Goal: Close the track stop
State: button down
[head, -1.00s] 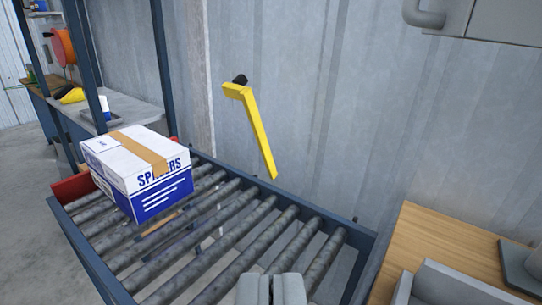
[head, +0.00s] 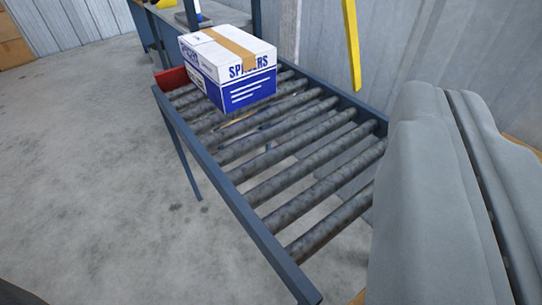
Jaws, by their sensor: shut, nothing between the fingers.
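The yellow bar (head: 353,45), which I take for the track stop, hangs down steeply at the top right, beyond the far rail of the roller track (head: 236,205). Its upper end and black knob are out of the picture. It does not lie across the rollers. My gripper (head: 455,95) is large and close at the right, its two grey fingers shut with nothing seen between them. It is to the right of and below the bar in the picture, apart from it, and covers the right part of the scene.
A white and blue SPACERS box (head: 228,70) sits on the rollers at the far left end, beside a red end plate (head: 170,78). The near rollers are bare. Open concrete floor (head: 80,180) lies left of the track. A corrugated metal wall stands behind.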

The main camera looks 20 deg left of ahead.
aim_at(349, 8)
jog(key=i+j, duration=0.15)
jog(key=j, duration=0.25)
jog(key=i+j, duration=0.15)
jog(key=j, duration=0.2)
jog(key=i+j, duration=0.15)
jog(key=j, duration=0.25)
jog(key=i+j, duration=0.15)
